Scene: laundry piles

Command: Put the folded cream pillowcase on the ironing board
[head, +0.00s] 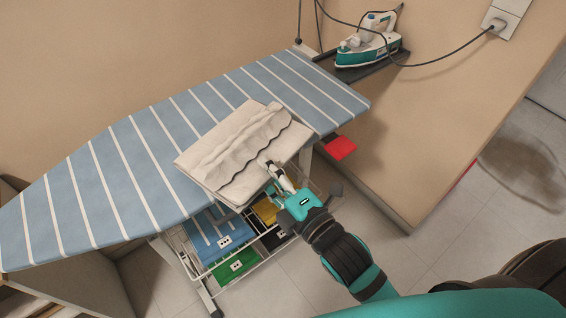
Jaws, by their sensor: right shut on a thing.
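The folded cream pillowcase (233,148) has a ruffled, dark-edged band across it. It overlaps the front edge of the ironing board in the picture, and I cannot tell whether it touches the board. The ironing board (116,180) has a blue cover with white stripes. My right gripper (271,170) is shut on the pillowcase at its near right edge, and the fingertips are partly hidden by the cloth. My left gripper is not in view.
A teal and white iron (368,48) stands on a dark rest at the board's right end, its cord running to a wall socket (496,25). A wire rack (262,262) with folded blue, green and yellow items is below the board. The board's left part is clear.

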